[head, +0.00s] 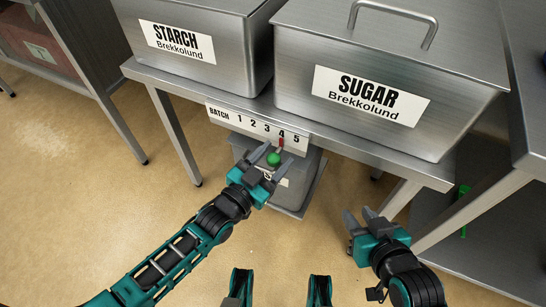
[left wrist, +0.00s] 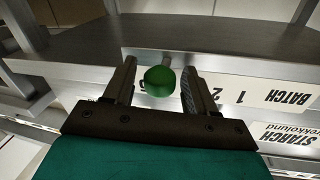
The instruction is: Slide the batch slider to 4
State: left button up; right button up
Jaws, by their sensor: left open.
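The batch slider has a green ball knob (head: 274,159) and a red pointer (head: 280,144) below the batch scale (head: 257,128), numbered 1 to 5. The pointer stands under the 4. My left gripper (head: 272,163) is open, with one finger on each side of the knob. In the left wrist view the green knob (left wrist: 159,81) lies between the fingers of my left gripper (left wrist: 158,84), with a gap visible on each side. The left wrist view shows the scale upside down, with the higher numbers hidden. My right gripper (head: 357,212) is open and empty.
A starch bin (head: 200,75) and a sugar bin (head: 390,110) stand on the steel table above the scale. A grey container (head: 300,178) stands under the table behind the knob. A table leg (head: 400,198) is close to my right gripper. Open floor lies to the left.

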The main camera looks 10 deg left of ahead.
pick_arm(q)
jog(key=p+v, duration=0.2)
jog(key=v, duration=1.1)
pick_arm(e)
notch_tip(320, 180, up, 3)
jog(key=shift+f, duration=0.2)
pick_arm(q)
jog(key=shift+w, duration=0.1)
jog(key=s+a+r+n+g+y+p, duration=0.2)
jog(key=a+r+n+g+y+p, duration=0.2)
jog(key=a+r+y+p, duration=0.3)
jog(key=r+n+p, duration=0.1)
jog(key=p, duration=0.4)
jog(key=shift+r+n+g+p, duration=0.25)
jog(key=shift+n+g+p, duration=0.05)
jog(key=shift+n+p, duration=0.1)
pick_arm(e)
jog(key=s+d+r+h, duration=0.1)
jog(key=d+r, duration=0.2)
jog(key=r, duration=0.5)
jog(key=shift+s, duration=0.25)
jog(key=shift+a+f, duration=0.1)
